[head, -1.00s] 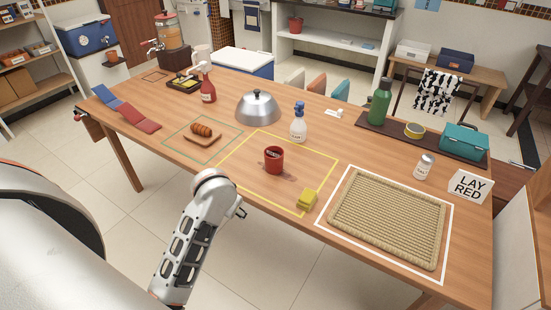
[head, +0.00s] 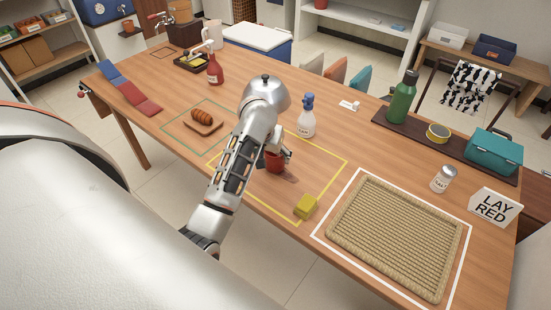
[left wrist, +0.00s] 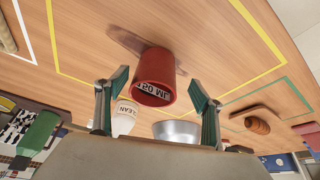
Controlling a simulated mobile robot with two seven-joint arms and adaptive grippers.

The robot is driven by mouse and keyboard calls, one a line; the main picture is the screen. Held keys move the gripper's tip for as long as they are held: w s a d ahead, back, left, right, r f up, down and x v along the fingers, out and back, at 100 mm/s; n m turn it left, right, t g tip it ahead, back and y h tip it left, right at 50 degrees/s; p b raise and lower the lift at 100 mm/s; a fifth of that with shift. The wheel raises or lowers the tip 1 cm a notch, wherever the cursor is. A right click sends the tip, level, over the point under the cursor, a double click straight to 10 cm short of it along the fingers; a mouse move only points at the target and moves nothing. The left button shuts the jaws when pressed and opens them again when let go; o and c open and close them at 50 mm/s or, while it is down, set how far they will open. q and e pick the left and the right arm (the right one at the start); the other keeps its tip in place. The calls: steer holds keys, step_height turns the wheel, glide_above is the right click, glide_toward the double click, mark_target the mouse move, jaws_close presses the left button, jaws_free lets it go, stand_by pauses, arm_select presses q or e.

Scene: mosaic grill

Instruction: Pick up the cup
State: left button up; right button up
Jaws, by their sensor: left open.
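The red cup (head: 274,162) stands upright inside the yellow outlined square on the wooden table, partly hidden by my left gripper in the head view. My left gripper (left wrist: 156,105) is open, with gaps showing between the cup and both fingers. In the head view my left gripper (head: 283,152) is at the cup, its fingers mostly hidden. My right gripper is not in view.
A white spray bottle (head: 307,119) and a metal dome (head: 271,92) stand close behind the cup. A yellow sponge (head: 306,206) lies at the square's front corner. A woven mat (head: 395,235) lies to the right, and a croissant on a board (head: 203,126) to the left.

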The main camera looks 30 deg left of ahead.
arm_select(q)
steer(key=x, duration=0.4)
steer(key=shift+w+d+f, duration=0.2)
steer(key=shift+w+f, duration=0.1)
steer(key=shift+w, duration=0.2)
steer(key=c, duration=1.4)
steer(key=shift+o, duration=0.2)
steer(key=shift+w+r, duration=0.1)
steer(key=shift+r, duration=0.1)
